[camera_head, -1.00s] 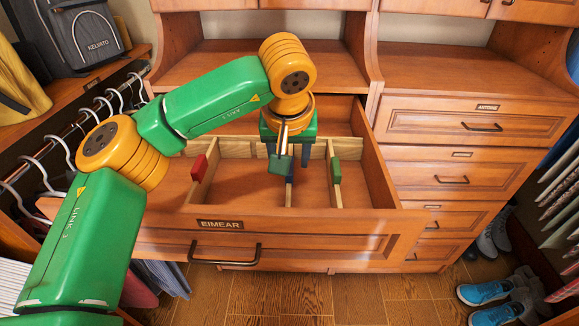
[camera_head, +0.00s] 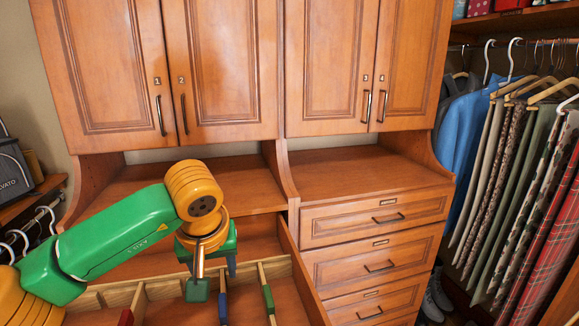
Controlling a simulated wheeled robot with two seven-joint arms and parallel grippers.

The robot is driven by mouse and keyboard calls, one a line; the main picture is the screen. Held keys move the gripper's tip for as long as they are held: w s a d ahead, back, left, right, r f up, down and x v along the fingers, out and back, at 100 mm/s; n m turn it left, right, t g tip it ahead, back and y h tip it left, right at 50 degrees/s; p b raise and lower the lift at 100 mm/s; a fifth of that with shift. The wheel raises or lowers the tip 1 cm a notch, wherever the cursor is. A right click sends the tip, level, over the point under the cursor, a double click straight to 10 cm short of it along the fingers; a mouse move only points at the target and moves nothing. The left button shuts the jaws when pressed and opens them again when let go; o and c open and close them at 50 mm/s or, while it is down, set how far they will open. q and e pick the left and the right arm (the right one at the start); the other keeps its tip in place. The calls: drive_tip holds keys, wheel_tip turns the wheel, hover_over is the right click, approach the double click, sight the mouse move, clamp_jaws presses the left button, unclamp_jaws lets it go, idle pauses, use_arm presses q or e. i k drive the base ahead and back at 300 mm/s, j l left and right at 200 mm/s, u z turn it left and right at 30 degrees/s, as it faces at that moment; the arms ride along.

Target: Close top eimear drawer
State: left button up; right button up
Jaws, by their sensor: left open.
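The top Eimear drawer (camera_head: 302,277) stands pulled open at the bottom of the head view. Its right wall, back part and wooden dividers show; its front panel, label and handle are below the frame. My left gripper (camera_head: 209,268) points down over the open drawer, above the dividers. It is open, with nothing seen between its fingers. I cannot tell whether its fingertips touch anything in the drawer. My right gripper is not in view.
Drawer dividers carry a green piece (camera_head: 268,298), a blue piece (camera_head: 223,307) and a red piece (camera_head: 126,318). Closed drawers (camera_head: 375,217) stand at the right, under a bare shelf (camera_head: 365,172). Closed cupboards (camera_head: 225,60) are above. Hanging trousers (camera_head: 515,190) fill the right side.

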sight(266, 238)
drive_tip(key=k, duration=1)
